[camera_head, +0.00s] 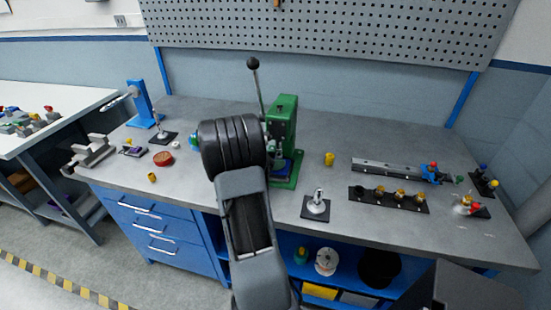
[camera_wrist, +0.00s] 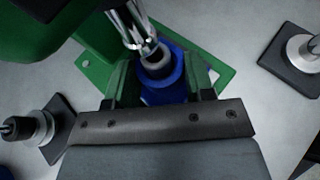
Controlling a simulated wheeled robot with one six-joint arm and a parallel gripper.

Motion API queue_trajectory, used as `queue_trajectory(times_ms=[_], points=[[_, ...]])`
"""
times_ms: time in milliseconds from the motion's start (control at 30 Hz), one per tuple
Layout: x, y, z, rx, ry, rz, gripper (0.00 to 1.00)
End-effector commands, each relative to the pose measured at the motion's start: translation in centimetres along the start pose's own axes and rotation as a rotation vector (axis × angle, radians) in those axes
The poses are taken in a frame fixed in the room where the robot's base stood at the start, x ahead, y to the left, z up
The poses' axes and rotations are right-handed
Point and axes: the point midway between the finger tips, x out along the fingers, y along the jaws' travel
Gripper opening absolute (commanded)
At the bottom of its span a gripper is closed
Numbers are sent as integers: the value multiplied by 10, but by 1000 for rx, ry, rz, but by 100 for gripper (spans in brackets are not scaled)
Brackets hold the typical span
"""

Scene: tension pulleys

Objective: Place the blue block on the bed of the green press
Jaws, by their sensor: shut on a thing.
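The green press (camera_head: 283,125) stands on the workbench just behind my arm, with a long lever ending in a black ball. In the wrist view its green base (camera_wrist: 222,72) lies below my gripper (camera_wrist: 160,78), and its silver ram (camera_wrist: 128,22) points down at the top edge. The blue block (camera_wrist: 166,82) is between my gripper's fingers, with a grey round part at its top by the ram's end. My gripper is shut on it, over the press base. Whether the block's underside touches the bed is hidden.
A silver-topped piece on a black plate (camera_head: 316,206) stands right of the press; a yellow cylinder (camera_head: 329,159) is behind it. A rail (camera_head: 385,169) and a black strip with several knobs (camera_head: 388,198) lie further right. A blue stand (camera_head: 140,104) is at the left.

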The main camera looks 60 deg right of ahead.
Motion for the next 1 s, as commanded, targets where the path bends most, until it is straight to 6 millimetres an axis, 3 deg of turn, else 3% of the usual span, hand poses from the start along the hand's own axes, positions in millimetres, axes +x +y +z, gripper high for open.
queue_trajectory(times_ms=[133, 433, 467, 500, 733, 1000], points=[[9, 9, 4, 0, -1, -1, 16], [10, 8, -1, 1, -2, 1, 16], [10, 8, -2, 0, -1, 1, 50], [10, 8, -2, 0, -1, 1, 54], [10, 8, -2, 0, -1, 1, 74], [7, 8, -2, 0, -1, 2, 74]])
